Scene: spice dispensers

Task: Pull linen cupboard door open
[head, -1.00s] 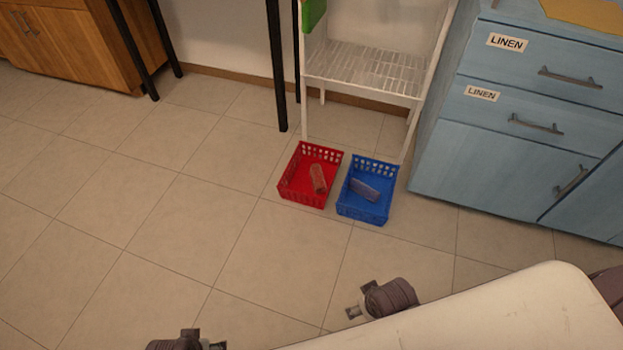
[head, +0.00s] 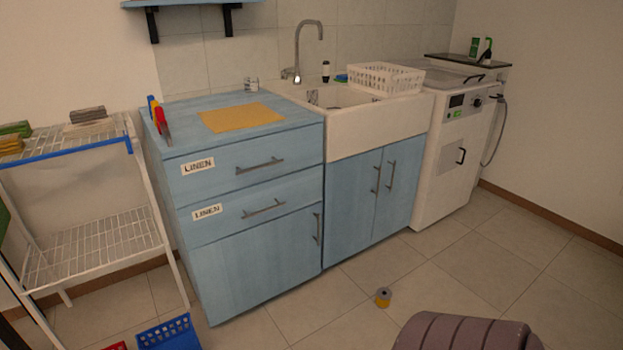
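The blue linen cupboard (head: 250,200) stands left of the sink unit. Two drawers with LINEN labels are at its top, both shut. Below them is the cupboard door (head: 255,262), flush with the front and closed. Its upright metal handle (head: 317,228) is near the door's right edge, beside the sink cabinet. Neither of my grippers shows in the head view now. A dark ribbed part, probably of my own arm, shows at the bottom right.
A white wire rack (head: 95,250) and a blue basket (head: 168,334) stand left of the cupboard. A white washing machine (head: 455,150) is at right. Floor before the door looks clear.

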